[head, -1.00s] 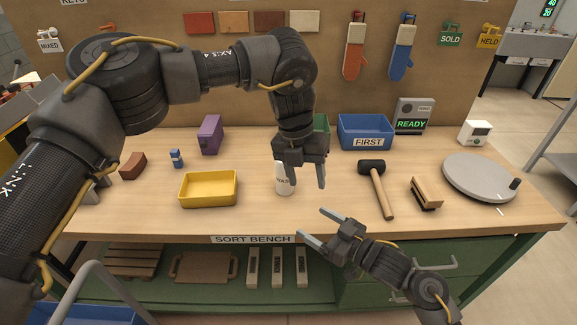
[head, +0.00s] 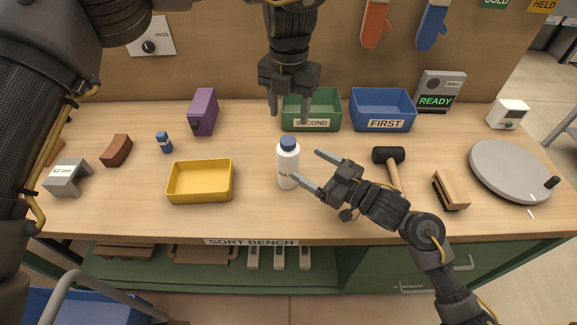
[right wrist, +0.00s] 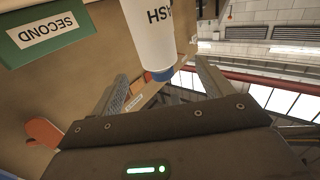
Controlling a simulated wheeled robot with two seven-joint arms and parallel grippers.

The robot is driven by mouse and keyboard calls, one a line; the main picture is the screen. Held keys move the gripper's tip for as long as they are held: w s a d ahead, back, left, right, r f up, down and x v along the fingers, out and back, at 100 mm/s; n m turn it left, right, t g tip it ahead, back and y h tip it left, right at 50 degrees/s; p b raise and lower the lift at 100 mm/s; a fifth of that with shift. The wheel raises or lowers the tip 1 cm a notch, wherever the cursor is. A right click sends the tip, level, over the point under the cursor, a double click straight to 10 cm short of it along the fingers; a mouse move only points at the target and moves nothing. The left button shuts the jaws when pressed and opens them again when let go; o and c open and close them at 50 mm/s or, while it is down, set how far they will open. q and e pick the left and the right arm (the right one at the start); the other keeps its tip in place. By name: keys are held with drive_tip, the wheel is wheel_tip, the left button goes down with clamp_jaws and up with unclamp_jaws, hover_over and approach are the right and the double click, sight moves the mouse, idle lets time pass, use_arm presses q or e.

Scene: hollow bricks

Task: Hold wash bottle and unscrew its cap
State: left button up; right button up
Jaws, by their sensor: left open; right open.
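The wash bottle (head: 287,166) stands upright on the bench, white with a blue cap (head: 288,142) on top. My left gripper (head: 289,110) is open and empty, pointing down, above and behind the cap in the head view. My right gripper (head: 305,164) is open at the bottle's right side, its fingers pointing at the bottle. In the right wrist view the bottle (right wrist: 150,30) appears upside down, with its blue cap (right wrist: 161,75) seen between the spread fingers. I cannot tell whether a finger touches the bottle.
A yellow tray (head: 200,197) lies left of the bottle. Green SECOND (head: 311,124) and blue FIRST (head: 385,124) bins stand behind. A hammer (head: 390,156), brush (head: 451,191) and grey turntable (head: 510,165) lie to the right. The bench front before the bottle is clear.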

sight(284, 150)
use_arm(q)
drive_tip(key=shift+w+a+f, duration=0.1)
drive_tip(key=shift+w+f, duration=0.05)
drive_tip(key=shift+w, duration=0.1)
use_arm(e)
drive_tip(key=x, duration=0.9)
drive_tip(key=shift+w+f, duration=0.1)
drive_tip(key=shift+w, duration=0.05)
use_arm(q)
drive_tip(key=shift+w, duration=0.1)
use_arm(e)
drive_tip(key=shift+w+a+f, duration=0.1)
drive_tip(key=shift+w+a, duration=0.1)
drive_tip(key=shift+w, duration=0.1)
drive_tip(key=shift+s, duration=0.1)
drive_tip(key=c, duration=1.6)
clamp_jaws()
use_arm(q)
drive_tip(key=m, duration=1.1)
drive_tip(key=shift+w+a+r, duration=0.2)
drive_tip(key=shift+a, duration=0.1)
drive_tip(key=m, duration=0.5)
drive_tip(key=shift+f, duration=0.15)
drive_tip(key=m, duration=0.6)
drive_tip(key=shift+s+d+f, duration=0.1)
drive_tip(key=shift+s+d, duration=0.15)
drive_tip(key=shift+d, duration=0.05)
drive_tip(key=shift+f, duration=4)
